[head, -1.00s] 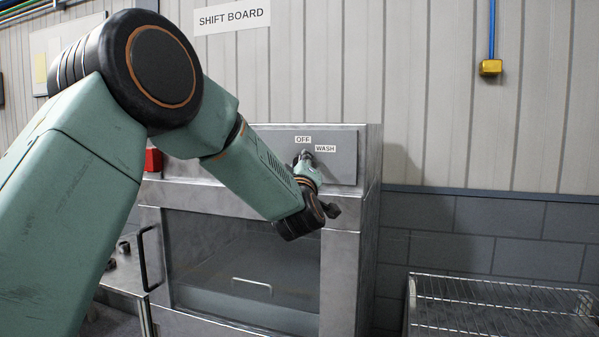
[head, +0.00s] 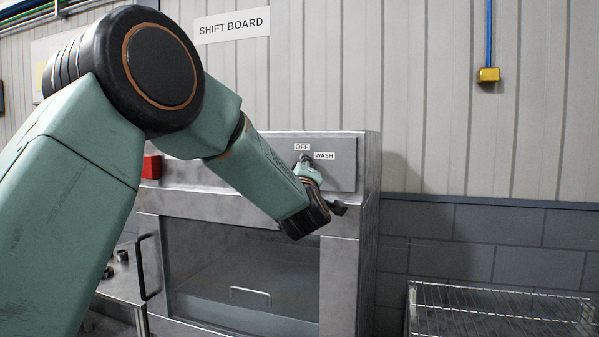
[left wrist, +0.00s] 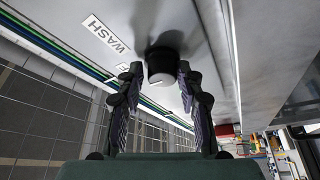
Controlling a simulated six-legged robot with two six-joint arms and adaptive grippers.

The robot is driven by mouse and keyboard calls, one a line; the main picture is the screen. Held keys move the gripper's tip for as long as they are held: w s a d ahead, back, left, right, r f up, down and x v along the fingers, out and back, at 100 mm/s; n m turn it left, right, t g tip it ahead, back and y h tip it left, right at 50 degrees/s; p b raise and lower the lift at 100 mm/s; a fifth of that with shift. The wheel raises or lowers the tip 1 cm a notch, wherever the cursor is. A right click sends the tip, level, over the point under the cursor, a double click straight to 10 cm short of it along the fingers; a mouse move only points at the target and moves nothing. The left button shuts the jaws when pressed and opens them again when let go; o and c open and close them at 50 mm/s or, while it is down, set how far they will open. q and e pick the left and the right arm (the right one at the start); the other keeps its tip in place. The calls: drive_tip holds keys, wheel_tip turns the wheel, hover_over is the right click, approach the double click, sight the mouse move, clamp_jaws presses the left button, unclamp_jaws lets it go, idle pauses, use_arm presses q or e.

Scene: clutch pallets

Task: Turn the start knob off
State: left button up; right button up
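The start knob (left wrist: 162,66) is a short dark round knob with a pale grey end face, on the washer's grey control panel (head: 343,176). In the left wrist view it sits between the two dark fingers of my left gripper (left wrist: 160,80), which are spread apart with visible gaps. In the head view my left gripper (head: 306,160) reaches up to the panel and largely hides the knob. The OFF label (head: 302,147) is above the knob and the WASH label (head: 325,155) to its right. The knob's pointing direction cannot be made out. My right gripper is not in view.
The washer's glass-fronted door (head: 240,270) is below the panel. A red box (head: 152,167) is left of the panel. A wire rack (head: 500,300) stands at the right. A yellow box (head: 488,75) hangs from a blue conduit. The space right of the washer is clear above the rack.

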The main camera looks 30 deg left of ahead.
use_arm(q)
drive_tip(key=o, duration=0.3)
drive_tip(key=shift+w+r, duration=0.1)
drive_tip(key=shift+r, duration=0.1)
drive_tip(key=shift+o, duration=0.3)
drive_tip(key=shift+w+a+f, duration=0.1)
drive_tip(key=shift+a+f, duration=0.05)
drive_tip(key=shift+f, duration=0.1)
drive_tip(key=v, duration=1.2)
